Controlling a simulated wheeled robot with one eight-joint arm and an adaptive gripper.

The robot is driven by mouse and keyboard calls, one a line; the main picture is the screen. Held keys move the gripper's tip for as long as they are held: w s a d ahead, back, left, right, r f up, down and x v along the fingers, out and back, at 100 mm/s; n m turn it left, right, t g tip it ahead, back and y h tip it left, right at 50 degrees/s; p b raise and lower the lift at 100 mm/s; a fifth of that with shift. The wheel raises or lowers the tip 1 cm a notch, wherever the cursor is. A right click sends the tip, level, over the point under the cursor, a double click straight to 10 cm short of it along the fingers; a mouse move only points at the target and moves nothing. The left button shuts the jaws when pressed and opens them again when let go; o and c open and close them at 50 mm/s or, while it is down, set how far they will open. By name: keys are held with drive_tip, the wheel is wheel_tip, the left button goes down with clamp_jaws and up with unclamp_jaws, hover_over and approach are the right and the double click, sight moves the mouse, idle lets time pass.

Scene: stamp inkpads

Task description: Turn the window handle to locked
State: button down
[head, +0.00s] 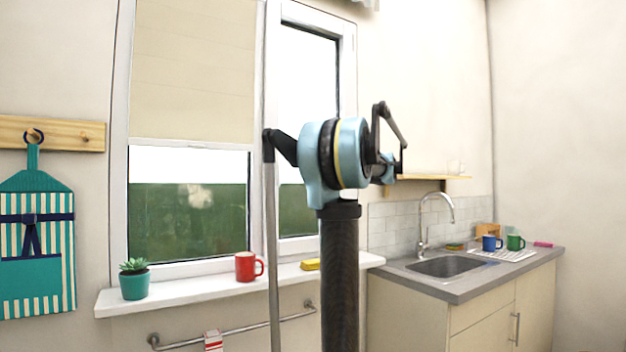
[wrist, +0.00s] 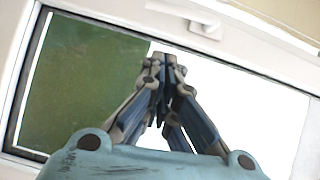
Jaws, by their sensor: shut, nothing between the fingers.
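The white window handle (wrist: 203,29) shows at the top of the wrist view, on the white window frame. Its bar appears to lie along the frame, pointing to the left of the picture. My gripper (wrist: 163,62) is shut and empty, with its fingertips together in front of the glass. In the picture the tips are below and left of the handle, and a gap shows between them. In the head view the white window (head: 190,145) stands behind my arm. I cannot make out the handle or the fingertips there.
A white sill (head: 200,291) runs below the window. It holds a potted succulent (head: 134,283), a red mug (head: 246,267) and a yellow item (head: 310,265). A towel rail (head: 250,327) is below it. A sink counter (head: 455,280) stands at the right, with mugs on it.

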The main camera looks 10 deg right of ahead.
drive_tip(key=w+a, duration=0.4)
drive_tip(key=a, duration=0.6)
drive_tip(key=shift+w+f, duration=0.15)
drive_tip(key=shift+f, duration=0.25)
drive_tip(key=shift+a, duration=0.1)
drive_tip(key=shift+s+a+f+m+y, duration=0.1)
drive_tip(key=shift+a+f+m+y, duration=0.05)
drive_tip(key=shift+a+m, duration=0.2)
drive_tip(key=shift+s+a+f+m+y, duration=0.15)
drive_tip(key=shift+a+m, duration=0.1)
drive_tip(key=shift+a, duration=0.2)
